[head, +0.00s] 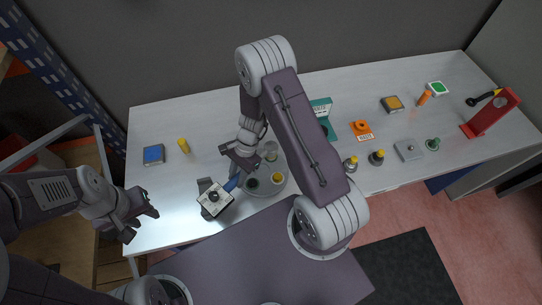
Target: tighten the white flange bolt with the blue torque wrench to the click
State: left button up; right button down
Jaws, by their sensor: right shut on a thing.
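My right gripper (241,160) is shut, with the blue torque wrench (233,184) running from under it down to the left. The wrench is largely hidden by the gripper. Its lower end is beside a white square plate (208,207) with a dark round part in its middle, on a dark grey block. I cannot tell whether the wrench touches a bolt, and the white flange bolt is too small to make out. My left gripper (149,205) is open and empty, left of the plate near the table's front left edge.
A round grey tray (269,191) with several small parts stands right of the plate. My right arm hides the table's middle. Several parts and a red stand (490,116) are at the right.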

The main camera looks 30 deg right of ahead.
jog(key=shift+r+p, duration=0.4)
jog(key=shift+r, duration=0.35)
dwell(1.2)
jog(key=shift+r, duration=0.15)
jog(key=shift+r+p, duration=1.3)
jog(key=shift+r, duration=0.1)
notch_tip(320, 180, up, 4)
jog(key=p, duration=0.3)
